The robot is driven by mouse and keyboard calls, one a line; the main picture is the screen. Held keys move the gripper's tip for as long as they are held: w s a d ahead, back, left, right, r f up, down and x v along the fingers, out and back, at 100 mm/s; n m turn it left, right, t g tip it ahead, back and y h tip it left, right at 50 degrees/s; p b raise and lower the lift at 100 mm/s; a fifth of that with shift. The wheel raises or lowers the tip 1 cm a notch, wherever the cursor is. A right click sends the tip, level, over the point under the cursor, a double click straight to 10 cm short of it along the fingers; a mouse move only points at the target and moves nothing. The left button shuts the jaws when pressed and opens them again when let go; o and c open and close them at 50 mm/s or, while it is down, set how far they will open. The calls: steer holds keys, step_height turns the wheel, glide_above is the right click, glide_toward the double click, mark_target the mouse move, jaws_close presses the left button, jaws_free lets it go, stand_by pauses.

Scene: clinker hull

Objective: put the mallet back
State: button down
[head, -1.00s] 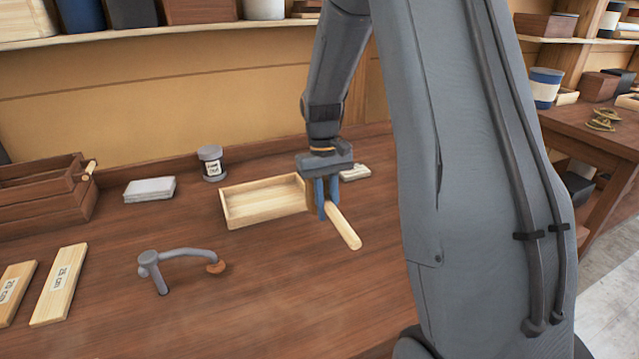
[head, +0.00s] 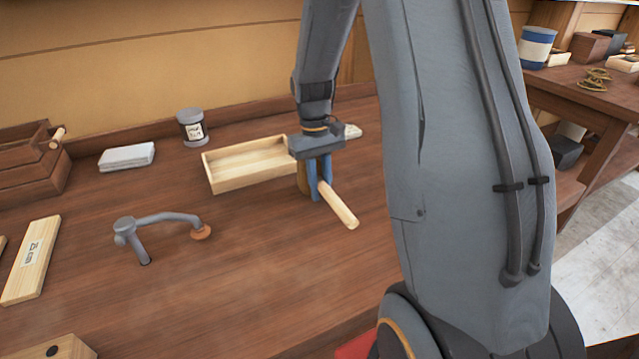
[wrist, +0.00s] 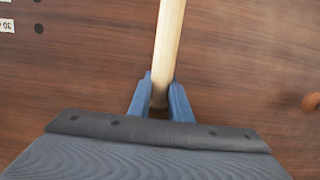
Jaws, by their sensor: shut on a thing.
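The mallet (head: 338,205) has a pale wooden handle that slants down to the right in the head view. Its brown head (head: 303,179) shows in part behind the blue fingers. My gripper (head: 320,190) is shut on the mallet, beside the right end of an open wooden tray. In the wrist view the handle (wrist: 168,45) runs up from between my gripper's fingers (wrist: 160,95). I cannot tell whether the mallet touches the bench.
The pale tray (head: 228,180) looks empty. A labelled tin (head: 191,128), a grey stack (head: 127,157) and a brown crate (head: 30,175) stand at the back. A grey bent-arm tool (head: 165,220) lies front left, near a labelled board (head: 35,258). The bench middle is clear.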

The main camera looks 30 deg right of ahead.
steer(key=shift+f, duration=0.55)
stand_by(0.4)
steer(key=c, duration=1.5)
jaws_free()
steer(key=shift+c, duration=0.2)
step_height(320, 180, up, 8)
steer(key=p, duration=0.6)
